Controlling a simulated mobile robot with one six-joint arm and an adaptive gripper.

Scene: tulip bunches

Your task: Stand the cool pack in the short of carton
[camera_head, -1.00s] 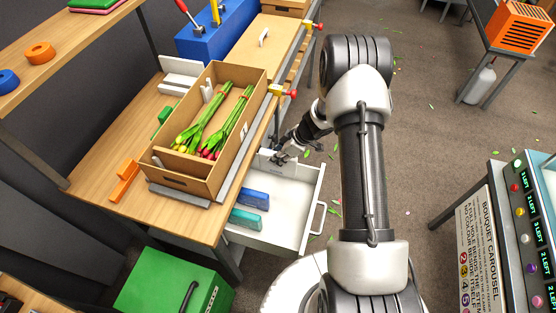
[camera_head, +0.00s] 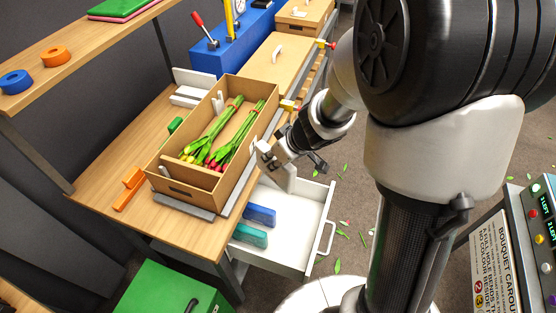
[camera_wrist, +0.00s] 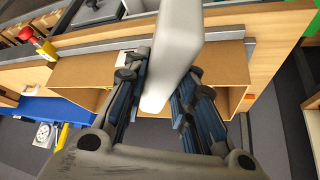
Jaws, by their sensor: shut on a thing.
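My gripper (camera_head: 284,154) is shut on a white, flat cool pack (camera_head: 283,179), held raised above the open drawer, just right of the carton. In the wrist view the cool pack (camera_wrist: 173,48) is between the two fingers of my gripper (camera_wrist: 162,72). The open brown carton (camera_head: 188,192) stands on the bench. Tulip bunches (camera_head: 212,142) with red and yellow heads lie in its long part. A cardboard divider crosses its near end, leaving a short compartment there. The carton's walls (camera_wrist: 100,71) show behind the pack in the wrist view.
The open white drawer (camera_head: 296,254) holds a blue pack (camera_head: 260,214) and a teal pack (camera_head: 249,235). An orange piece (camera_head: 129,189) lies left of the carton. A green box (camera_head: 165,288) stands below the bench.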

